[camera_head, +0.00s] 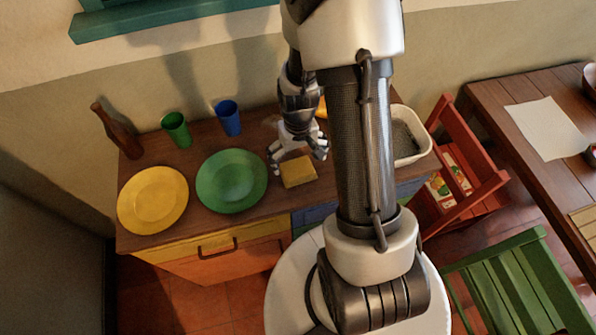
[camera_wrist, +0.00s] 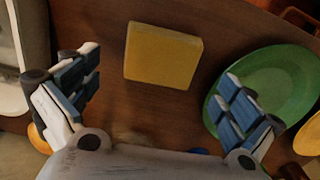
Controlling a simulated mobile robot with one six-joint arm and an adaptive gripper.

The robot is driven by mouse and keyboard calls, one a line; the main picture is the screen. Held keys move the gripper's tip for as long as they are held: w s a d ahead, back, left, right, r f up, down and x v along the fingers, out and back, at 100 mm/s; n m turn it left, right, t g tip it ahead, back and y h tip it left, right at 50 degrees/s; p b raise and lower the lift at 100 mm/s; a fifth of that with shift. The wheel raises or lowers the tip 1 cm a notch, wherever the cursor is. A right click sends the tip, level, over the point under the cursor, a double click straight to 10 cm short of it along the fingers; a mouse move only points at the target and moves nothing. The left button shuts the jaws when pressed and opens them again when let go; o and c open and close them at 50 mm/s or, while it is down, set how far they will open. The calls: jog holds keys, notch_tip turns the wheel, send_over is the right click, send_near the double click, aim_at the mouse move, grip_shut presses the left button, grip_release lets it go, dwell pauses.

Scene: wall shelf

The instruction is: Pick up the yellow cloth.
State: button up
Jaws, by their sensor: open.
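The yellow cloth (camera_head: 298,172) is a folded, flat square on the wooden cabinet top, to the right of the green plate. In the wrist view the cloth (camera_wrist: 163,55) lies ahead of and between my open fingers, with nothing touching it. My gripper (camera_head: 298,158) is open and empty, just behind the cloth in the head view and seemingly above the surface. In the wrist view both fingers of my gripper (camera_wrist: 158,85) are spread wide. The exact height above the cloth is hard to tell.
The green plate (camera_head: 231,181) is close to the cloth, with a yellow plate (camera_head: 153,200) beyond. A green cup (camera_head: 177,130), blue cup (camera_head: 228,118) and brown bottle (camera_head: 117,131) stand at the back. A white basin (camera_head: 413,136) is on the right. My arm hides part of the cabinet.

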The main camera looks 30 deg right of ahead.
aim_at(298, 168)
notch_tip(298, 168, down, 5)
jog(key=shift+s+f+b, duration=0.1)
jog(key=shift+b, duration=0.85)
jog(key=shift+c, duration=0.4)
jog(key=c, duration=0.8)
jog(key=shift+o, duration=0.2)
jog(key=shift+r, duration=0.2)
notch_tip(298, 168, up, 20)
jog(key=p, duration=0.6)
jog(key=shift+f, duration=0.1)
